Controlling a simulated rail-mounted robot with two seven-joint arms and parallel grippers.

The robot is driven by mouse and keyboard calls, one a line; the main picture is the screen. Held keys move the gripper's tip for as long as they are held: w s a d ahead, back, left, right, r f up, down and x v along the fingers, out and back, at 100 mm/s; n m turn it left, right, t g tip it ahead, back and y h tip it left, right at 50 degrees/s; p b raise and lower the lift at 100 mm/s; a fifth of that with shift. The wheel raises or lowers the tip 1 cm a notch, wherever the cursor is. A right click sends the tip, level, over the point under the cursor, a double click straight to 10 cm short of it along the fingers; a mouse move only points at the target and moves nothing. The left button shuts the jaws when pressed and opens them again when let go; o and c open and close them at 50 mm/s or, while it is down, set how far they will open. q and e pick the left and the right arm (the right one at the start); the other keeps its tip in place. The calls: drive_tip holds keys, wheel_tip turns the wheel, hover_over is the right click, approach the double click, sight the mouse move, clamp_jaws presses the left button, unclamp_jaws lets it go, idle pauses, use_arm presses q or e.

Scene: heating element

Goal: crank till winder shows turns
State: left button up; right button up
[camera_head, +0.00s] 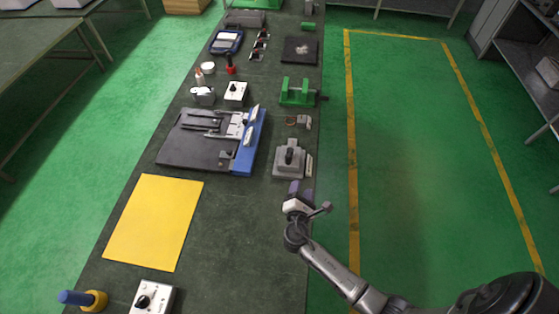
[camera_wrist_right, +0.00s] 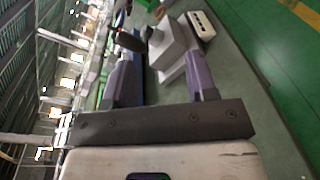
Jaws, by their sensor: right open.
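A green device (camera_head: 297,92) stands on the bench's right side, with a dark handle at its right edge; it looks like the winder. No turn count is readable. My right gripper (camera_head: 297,188) is nearer the camera than this device and apart from it. It is just in front of a grey block with a black knob (camera_head: 289,159). In the right wrist view, my right gripper's purple fingers (camera_wrist_right: 161,82) are spread with nothing held between them. The grey block (camera_wrist_right: 172,48) shows beyond them. My left gripper is not in view.
A narrow pale strip (camera_head: 309,165) stands beside the grey block. A black and blue board fixture (camera_head: 197,155) lies to the left. A yellow sheet (camera_head: 153,222) and a white knob box (camera_head: 152,298) are nearer. Bare bench lies between the sheet and my right gripper.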

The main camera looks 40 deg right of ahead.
sight(289, 161)
drive_tip(key=w+d+n+t, duration=0.1)
drive_tip(key=w+n, duration=0.2)
drive_tip(key=w, duration=0.1)
drive_tip(key=w+d+r+n+t+y, duration=0.1)
drive_tip(key=w+d+n, duration=0.1)
drive_tip(key=w+n, duration=0.2)
drive_tip(key=w+d+n+t+y, duration=0.1)
drive_tip(key=w+d+n, duration=0.1)
drive_tip(key=w+n, duration=0.2)
drive_tip(key=shift+w+r, duration=0.2)
drive_tip(key=shift+w, duration=0.7)
drive_tip(key=shift+c, duration=0.4)
clamp_jaws()
